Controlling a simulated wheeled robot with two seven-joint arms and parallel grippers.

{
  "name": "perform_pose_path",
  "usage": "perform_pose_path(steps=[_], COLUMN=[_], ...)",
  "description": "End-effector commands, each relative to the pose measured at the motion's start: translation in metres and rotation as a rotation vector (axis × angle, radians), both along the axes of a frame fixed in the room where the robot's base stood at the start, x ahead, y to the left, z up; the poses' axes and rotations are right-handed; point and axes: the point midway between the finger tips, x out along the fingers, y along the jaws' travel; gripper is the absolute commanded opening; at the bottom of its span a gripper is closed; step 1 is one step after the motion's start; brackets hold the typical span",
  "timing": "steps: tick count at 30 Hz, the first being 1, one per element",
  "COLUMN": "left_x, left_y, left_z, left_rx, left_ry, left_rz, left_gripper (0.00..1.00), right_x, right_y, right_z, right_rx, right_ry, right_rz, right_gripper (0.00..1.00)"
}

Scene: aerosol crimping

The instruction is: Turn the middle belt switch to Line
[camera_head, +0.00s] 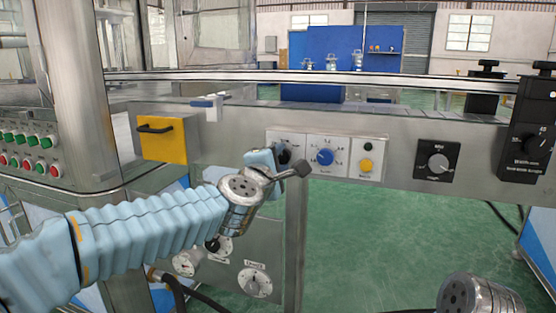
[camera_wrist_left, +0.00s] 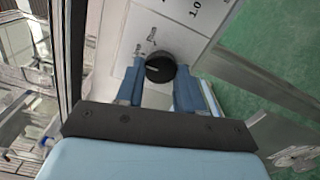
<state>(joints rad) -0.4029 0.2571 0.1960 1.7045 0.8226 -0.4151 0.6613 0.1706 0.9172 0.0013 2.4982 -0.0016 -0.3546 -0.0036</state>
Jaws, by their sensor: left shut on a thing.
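The black round switch (camera_wrist_left: 160,68) sits on a white panel with a printed scale. In the head view the switch (camera_head: 285,156) shows only in part behind my left gripper (camera_head: 272,159), at the left end of the white panel (camera_head: 303,145). In the left wrist view my left gripper (camera_wrist_left: 159,82) has one blue finger on each side of the switch and is shut on it. A white pointer mark shows on the switch face. The labels beside it are too small to read surely. My right gripper's fingers are not visible.
The white panel also carries a blue dial (camera_head: 325,157) and a yellow button (camera_head: 365,166). A black dial (camera_head: 437,163) sits to the right, a yellow box with a handle (camera_head: 163,139) to the left. A metal post (camera_head: 295,240) stands below the panel.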

Motion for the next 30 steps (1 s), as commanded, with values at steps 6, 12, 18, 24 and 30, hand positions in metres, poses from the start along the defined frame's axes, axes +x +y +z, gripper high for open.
perform_pose_path(steps=[6, 12, 18, 24, 30], left_x=[0.0, 0.0, -0.003, -0.032, -0.08], left_y=[-0.001, 0.0, 0.001, 0.01, 0.026], left_z=[-0.001, -0.001, 0.0, 0.0, 0.0], left_rx=[0.0, 0.0, -0.002, -0.002, -0.001], left_ry=[0.003, 0.002, 0.001, -0.001, -0.001], left_rz=[-0.003, -0.001, -0.001, -0.002, -0.002], left_gripper=[0.51, 0.63, 0.63, 0.63, 0.63], right_x=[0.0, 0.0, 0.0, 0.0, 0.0], right_y=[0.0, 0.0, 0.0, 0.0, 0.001], right_z=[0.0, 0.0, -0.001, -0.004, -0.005], right_rx=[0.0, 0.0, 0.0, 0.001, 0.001], right_ry=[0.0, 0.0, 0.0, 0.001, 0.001], right_rz=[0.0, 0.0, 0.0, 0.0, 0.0], right_gripper=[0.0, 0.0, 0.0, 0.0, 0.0])
